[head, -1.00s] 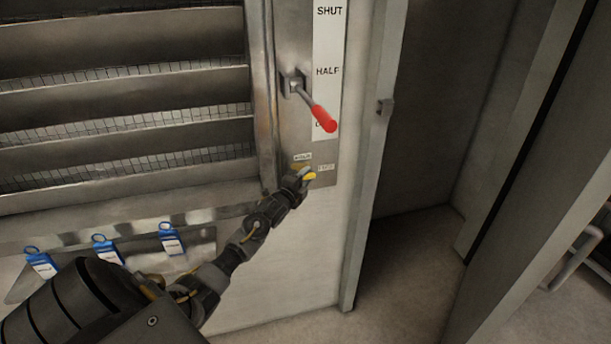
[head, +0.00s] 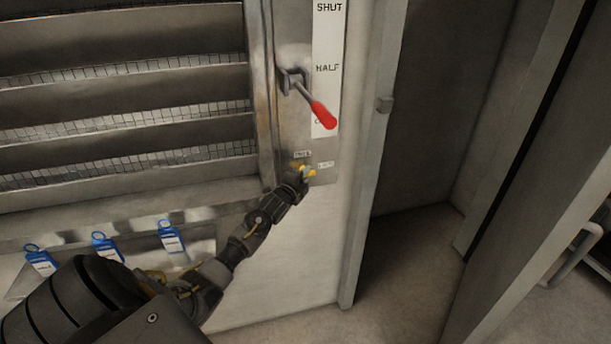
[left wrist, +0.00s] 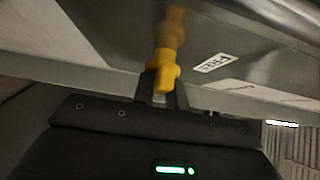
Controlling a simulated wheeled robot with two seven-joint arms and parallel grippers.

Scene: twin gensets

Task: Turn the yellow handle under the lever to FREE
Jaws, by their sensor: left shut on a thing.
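The yellow handle (head: 309,172) sits on the metal plate below the lever (head: 314,105), which has a red grip and slants down to the right. In the left wrist view the handle (left wrist: 168,62) shows with its end between my two fingers. My left gripper (head: 300,178) is shut on the handle and covers part of it in the head view. A FREE label (left wrist: 214,62) shows to the right of the handle in the left wrist view. In the head view, two small labels by the handle are too small to read. My right gripper is not in view.
A white strip (head: 328,45) beside the lever reads SHUT and HALF. Louvres (head: 120,90) fill the left side. Several blue tags (head: 170,238) hang below them. A door frame (head: 375,150) and a grey recess (head: 440,120) stand to the right.

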